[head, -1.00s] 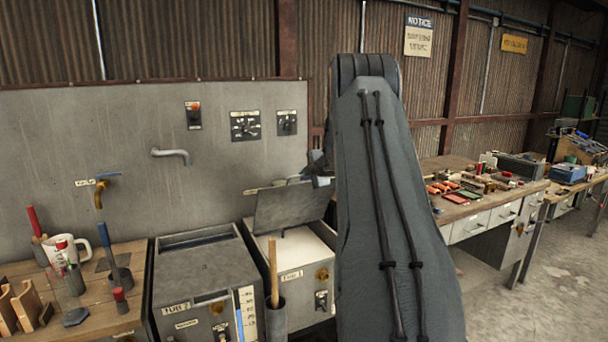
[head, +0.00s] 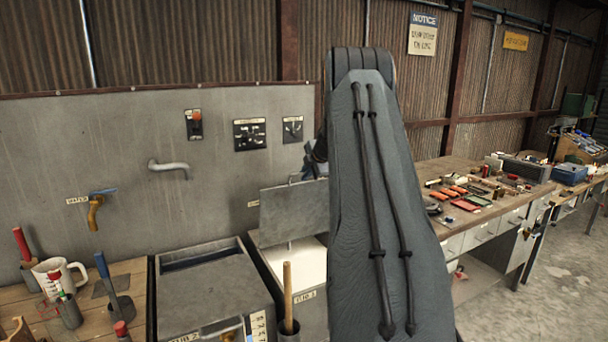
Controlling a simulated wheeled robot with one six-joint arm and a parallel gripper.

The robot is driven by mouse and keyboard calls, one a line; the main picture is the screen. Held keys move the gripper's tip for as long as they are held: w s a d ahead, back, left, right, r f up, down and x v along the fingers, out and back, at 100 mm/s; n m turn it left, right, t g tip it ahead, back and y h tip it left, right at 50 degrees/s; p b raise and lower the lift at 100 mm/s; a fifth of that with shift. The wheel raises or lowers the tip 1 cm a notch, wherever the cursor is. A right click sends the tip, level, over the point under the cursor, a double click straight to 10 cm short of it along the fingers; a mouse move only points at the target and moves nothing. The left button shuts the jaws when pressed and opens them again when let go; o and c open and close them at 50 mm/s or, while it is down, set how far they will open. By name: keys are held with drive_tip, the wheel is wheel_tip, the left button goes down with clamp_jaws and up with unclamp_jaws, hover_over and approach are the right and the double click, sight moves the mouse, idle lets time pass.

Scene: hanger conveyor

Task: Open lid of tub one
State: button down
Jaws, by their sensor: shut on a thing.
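Tub one (head: 310,303) is a grey box with a pale inside, left of my arm and partly behind it. Its grey flat lid (head: 288,215) is raised and stands steeply at the back of the opening. My gripper (head: 312,172) shows only in part at the lid's upper right edge, beside my large dark arm link. It is shut on the lid. My arm hides the fingertips, the exact grip and the right part of the tub.
Tub two (head: 210,285), with its lid down, stands just left. A wooden-handled tool in a holder (head: 288,300) stands before tub one. A bench with a mug (head: 58,275) is at left. A spout (head: 170,168) juts from the back panel. A workbench (head: 455,200) stands at right.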

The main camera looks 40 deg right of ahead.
drive_tip(key=shift+a+f, duration=0.1)
idle(0.3)
drive_tip(key=c, duration=1.9)
unclamp_jaws()
drive_tip(key=shift+c, duration=0.2)
drive_tip(key=shift+o, duration=0.5)
drive_tip(key=shift+s, duration=0.1)
drive_tip(key=shift+s, duration=0.1)
drive_tip(key=b+v, duration=0.2)
drive_tip(key=v, duration=0.6)
drive_tip(key=shift+w+b, duration=0.25)
drive_tip(key=shift+b, duration=0.1)
